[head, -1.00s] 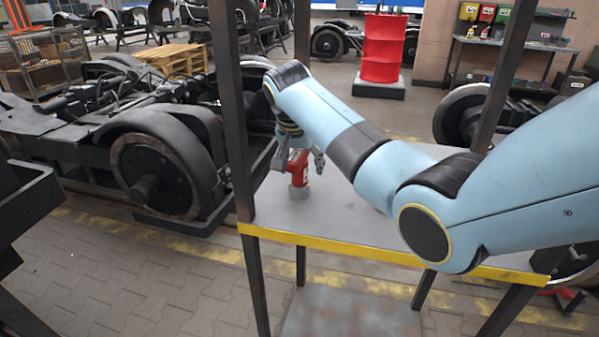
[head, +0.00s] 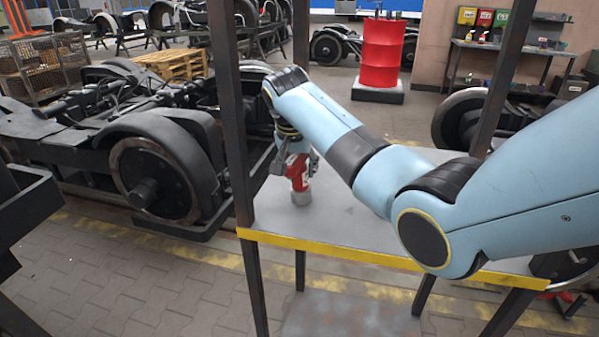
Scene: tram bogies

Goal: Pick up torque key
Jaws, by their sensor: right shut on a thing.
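The torque key (head: 300,173), a red tool with a grey round end at the bottom, stands upright over the left part of the grey table (head: 345,220). My right gripper (head: 299,160) comes down on it from above and is shut on its upper red body. The fingers and my arm's wrist hide the top of the key. I cannot tell whether its grey end touches the table or hangs just above it. My left gripper is not in view.
Dark posts (head: 229,120) rise at the table's corners, one close left of the key. A bogie with a large wheel (head: 150,180) stands to the left. A red barrel (head: 381,52) stands behind. The visible tabletop around the key is clear.

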